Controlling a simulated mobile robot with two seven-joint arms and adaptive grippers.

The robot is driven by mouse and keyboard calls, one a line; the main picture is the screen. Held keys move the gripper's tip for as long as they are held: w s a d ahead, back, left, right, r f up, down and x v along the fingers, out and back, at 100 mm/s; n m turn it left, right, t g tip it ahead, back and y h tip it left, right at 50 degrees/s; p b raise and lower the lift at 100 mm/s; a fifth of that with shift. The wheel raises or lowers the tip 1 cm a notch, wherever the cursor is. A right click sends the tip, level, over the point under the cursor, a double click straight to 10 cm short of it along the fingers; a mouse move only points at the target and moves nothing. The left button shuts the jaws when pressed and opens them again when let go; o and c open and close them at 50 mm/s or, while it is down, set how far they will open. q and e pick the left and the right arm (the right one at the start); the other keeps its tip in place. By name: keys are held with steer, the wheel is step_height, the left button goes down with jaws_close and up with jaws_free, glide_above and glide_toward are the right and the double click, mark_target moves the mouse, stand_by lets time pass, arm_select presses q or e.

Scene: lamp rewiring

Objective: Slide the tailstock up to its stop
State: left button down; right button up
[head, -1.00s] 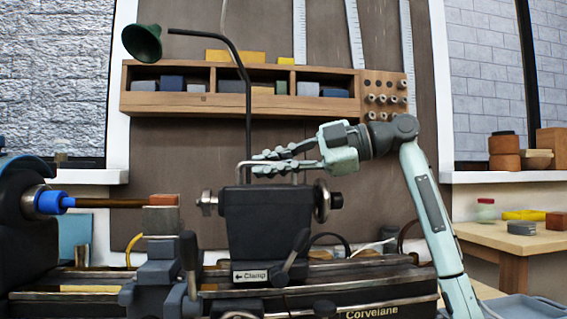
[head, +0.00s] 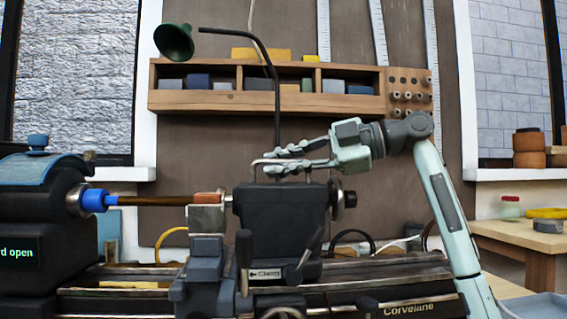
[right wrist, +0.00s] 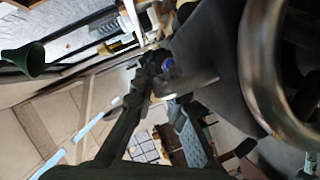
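The tailstock (head: 285,215) is the dark block on the lathe bed, with a metal bar handle (head: 254,170) on top and a handwheel (head: 337,200) at its right. Its nose, at its left, meets or nearly meets the metal block (head: 206,218) on the carriage; a small gap cannot be ruled out. My right gripper (head: 278,161) has its fingers above and below the bar and appears shut on it. The right wrist view shows the fingers (right wrist: 165,85) at a blurred metal bar. The clamp lever (head: 306,262) leans beside the "Clamp" label (head: 265,274). My left gripper is out of view.
The headstock (head: 45,225) stands left, with a blue collar (head: 95,200) and a brown rod (head: 150,200) running to the carriage block. A green lamp (head: 175,40) on a bent arm rises behind the tailstock. A shelf (head: 230,102) hangs behind. A wooden table (head: 515,236) stands right.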

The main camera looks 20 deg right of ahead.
steer(key=o, duration=0.3)
steer(key=shift+a, duration=0.15)
steer(key=v, duration=1.2)
steer(key=shift+r, duration=0.1)
